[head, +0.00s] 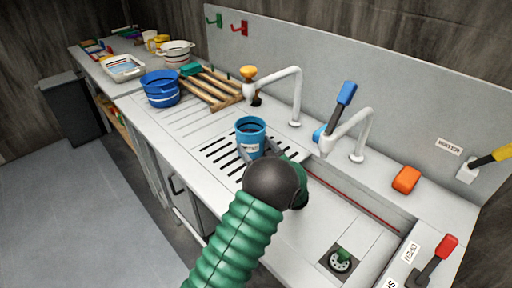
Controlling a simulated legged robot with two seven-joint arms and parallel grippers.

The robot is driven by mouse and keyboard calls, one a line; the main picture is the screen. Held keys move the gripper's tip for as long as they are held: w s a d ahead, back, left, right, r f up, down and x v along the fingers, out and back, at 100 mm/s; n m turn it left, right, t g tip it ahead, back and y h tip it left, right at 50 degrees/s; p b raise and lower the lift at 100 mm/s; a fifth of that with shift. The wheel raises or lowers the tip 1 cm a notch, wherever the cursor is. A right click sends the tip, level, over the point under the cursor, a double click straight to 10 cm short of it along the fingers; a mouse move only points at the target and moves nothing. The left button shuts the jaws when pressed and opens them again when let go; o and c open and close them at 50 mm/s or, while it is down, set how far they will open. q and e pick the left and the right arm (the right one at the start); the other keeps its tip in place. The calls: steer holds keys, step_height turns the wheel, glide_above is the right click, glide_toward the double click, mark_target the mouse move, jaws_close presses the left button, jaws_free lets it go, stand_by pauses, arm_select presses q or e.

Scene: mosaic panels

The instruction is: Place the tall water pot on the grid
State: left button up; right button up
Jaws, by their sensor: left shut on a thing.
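My left gripper (264,154) is shut on the pot from the near side. The dark wrist ball and green sleeve of my left arm hide most of the fingers. Part of the grid is hidden behind the pot and arm. I cannot tell whether the pot's base touches the grid. My right gripper is not in view.
White taps (289,92) and (353,130) arch over the counter behind the pot. A blue tub (161,88) and a wooden rack (213,90) stand further left. The sink with a green drain (341,260) is at right, near a red lever (440,252) and an orange block (406,179).

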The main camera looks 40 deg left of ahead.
arm_select(q)
steer(key=o, duration=1.7)
steer(key=shift+o, duration=1)
steer(key=shift+a+f, duration=0.1)
steer(key=shift+f, duration=0.05)
steer(key=shift+r, duration=0.2)
steer(key=v, duration=1.2)
